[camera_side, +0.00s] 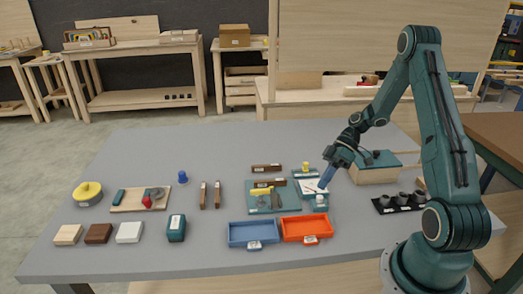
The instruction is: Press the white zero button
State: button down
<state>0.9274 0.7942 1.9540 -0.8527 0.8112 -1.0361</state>
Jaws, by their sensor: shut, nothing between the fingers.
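My gripper (325,181) is shut and empty, with its blue fingers pointing down and to the left. Its tips are over or on a white plate (308,187) with a teal edge; I cannot tell whether they touch it. A small white button-like piece (320,200) on a teal base sits just in front of the plate, slightly below the fingertips in the picture. It is too small to read any zero mark. The tips look apart from this white piece.
A blue tray (253,245) and an orange tray (307,240) lie in front. A teal board with a yellow piece (262,191) is to the left. A teal-lidded wooden box (375,176) and a black holder with cups (399,208) stand to the right.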

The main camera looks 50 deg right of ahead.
aim_at(321, 196)
jog(key=shift+r, duration=1.75)
jog(key=s+a+r+m+h, duration=0.25)
jog(key=a+r+h, duration=0.35)
jog(key=a+r, duration=0.65)
jog(key=s+a+r+m+t+h, duration=0.3)
jog(key=s+r, duration=0.5)
jog(key=s, duration=0.3)
jog(key=shift+a+r+m+t, duration=0.3)
jog(key=shift+a+m+t, duration=0.3)
jog(key=shift+m, duration=0.25)
